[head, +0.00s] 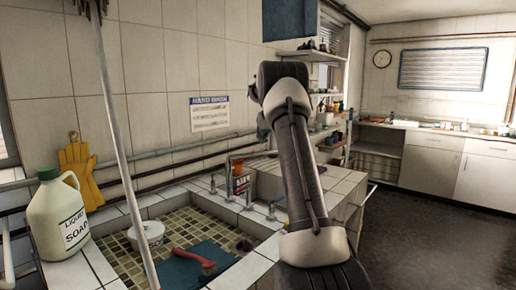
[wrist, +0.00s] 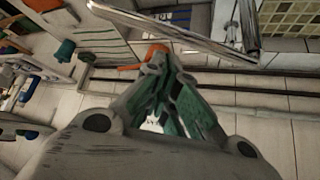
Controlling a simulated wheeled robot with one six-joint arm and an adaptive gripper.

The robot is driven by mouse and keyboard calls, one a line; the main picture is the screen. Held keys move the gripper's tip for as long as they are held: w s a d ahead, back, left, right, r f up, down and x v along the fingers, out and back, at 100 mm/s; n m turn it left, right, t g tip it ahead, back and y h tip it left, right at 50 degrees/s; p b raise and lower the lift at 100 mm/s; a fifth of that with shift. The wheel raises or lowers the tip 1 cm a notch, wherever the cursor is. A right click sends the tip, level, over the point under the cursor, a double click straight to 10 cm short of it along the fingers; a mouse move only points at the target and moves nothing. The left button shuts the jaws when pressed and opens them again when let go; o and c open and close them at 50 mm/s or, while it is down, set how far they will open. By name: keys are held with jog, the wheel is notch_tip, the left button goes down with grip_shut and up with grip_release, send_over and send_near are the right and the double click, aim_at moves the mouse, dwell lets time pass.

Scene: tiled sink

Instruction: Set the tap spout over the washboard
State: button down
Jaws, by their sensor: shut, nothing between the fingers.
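The chrome tap (head: 228,181) rises at the back edge of the tiled sink, and its spout (head: 250,154) reaches right, away from the basin. In the wrist view the spout (wrist: 180,32) crosses the top as a long bar. A flat blue board (head: 185,272) lies in the basin; I take it for the washboard, though its ridges are not clear. My gripper (wrist: 165,58) is shut and empty, fingertips close to the spout in that picture; I cannot tell whether they touch. In the head view my arm mostly hides it.
A red brush (head: 196,259) lies on the blue board, and a white pot (head: 150,232) stands in the basin. A soap jug (head: 57,218) is on the left rim. Yellow gloves (head: 80,172) hang by the wall pipes. An orange item (wrist: 155,48) shows behind my fingertips.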

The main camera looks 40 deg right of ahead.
jog(key=shift+w+d+r+t, duration=0.25)
jog(key=shift+w+r, duration=0.15)
jog(key=shift+r, duration=0.15)
jog(key=shift+w+d+r+t, duration=0.1)
jog(key=shift+w+r+t, duration=0.15)
jog(key=shift+w+r, duration=0.2)
jog(key=x, duration=1)
jog(key=s, duration=0.2)
jog(key=s+a, duration=0.1)
jog(key=s, duration=0.1)
jog(key=shift+s+f, duration=0.2)
